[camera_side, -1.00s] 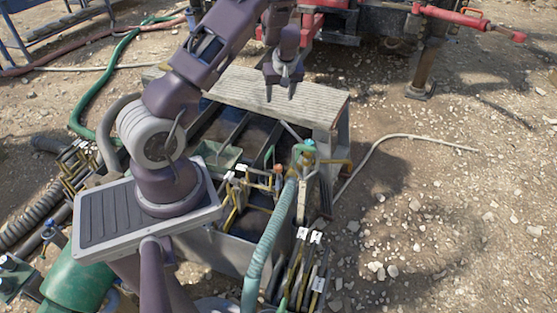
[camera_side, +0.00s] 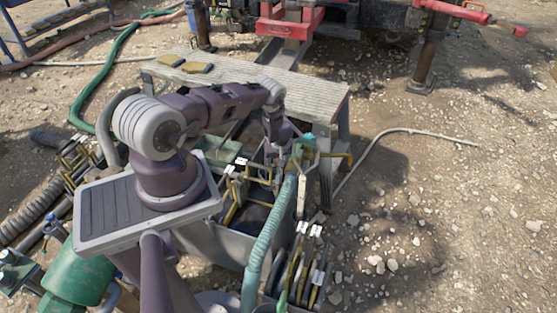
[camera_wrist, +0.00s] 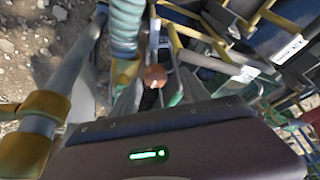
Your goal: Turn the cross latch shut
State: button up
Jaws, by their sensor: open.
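A part with an orange-brown rounded end (camera_wrist: 154,75) shows near the middle of the wrist view, beside the ribbed teal hose (camera_wrist: 125,22). I cannot tell for sure whether it is the cross latch. In the side view my gripper and wrist hide most of that spot.
The tank (camera_side: 228,246) has yellow-handled levers with white tags close left of my gripper. A yellow pipe fitting (camera_wrist: 45,105) stands left in the wrist view.

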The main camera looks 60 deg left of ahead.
jog(key=shift+w+a+f, duration=0.1)
jog(key=shift+w+f, duration=0.2)
jog(key=shift+f, duration=0.05)
jog(key=shift+c, duration=0.4)
grip_shut()
jog(key=shift+s+a+f+n, duration=0.1)
jog(key=shift+n, duration=0.6)
jog(key=shift+o, duration=0.4)
grip_release()
